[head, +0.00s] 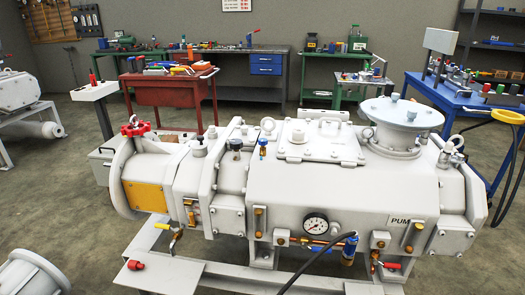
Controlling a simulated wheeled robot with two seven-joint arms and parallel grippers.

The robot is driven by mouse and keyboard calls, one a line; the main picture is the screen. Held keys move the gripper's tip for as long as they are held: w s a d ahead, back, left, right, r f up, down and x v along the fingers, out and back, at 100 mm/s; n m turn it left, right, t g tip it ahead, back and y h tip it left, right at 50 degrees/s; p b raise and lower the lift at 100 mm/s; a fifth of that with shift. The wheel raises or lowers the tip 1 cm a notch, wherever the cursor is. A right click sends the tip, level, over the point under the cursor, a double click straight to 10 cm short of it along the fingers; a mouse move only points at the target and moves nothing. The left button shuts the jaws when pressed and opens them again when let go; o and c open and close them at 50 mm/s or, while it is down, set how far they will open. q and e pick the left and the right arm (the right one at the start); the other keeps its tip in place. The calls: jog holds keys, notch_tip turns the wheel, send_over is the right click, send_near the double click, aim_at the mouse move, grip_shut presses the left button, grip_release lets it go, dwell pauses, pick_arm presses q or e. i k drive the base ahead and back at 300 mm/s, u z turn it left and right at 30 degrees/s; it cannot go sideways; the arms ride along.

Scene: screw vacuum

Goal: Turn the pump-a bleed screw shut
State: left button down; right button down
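A large pale grey pump (345,190) stands on a low frame across the middle and right of the head view. A label (401,222) on its front reads "PUM", with the rest too unclear to read. A small brass and blue fitting (263,149) stands upright on its top edge. A dark knob (235,145) sits to the left of that. Several brass fittings line the front, including one with a blue body (349,252). I cannot tell which of these is the bleed screw. Neither of my grippers is in view.
A red cart (170,91) and a blue bench (450,100) stand behind.

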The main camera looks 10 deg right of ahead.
aim_at(262, 142)
jog(key=z, duration=2.05)
jog(key=i, duration=0.8)
jog(key=u, duration=2.75)
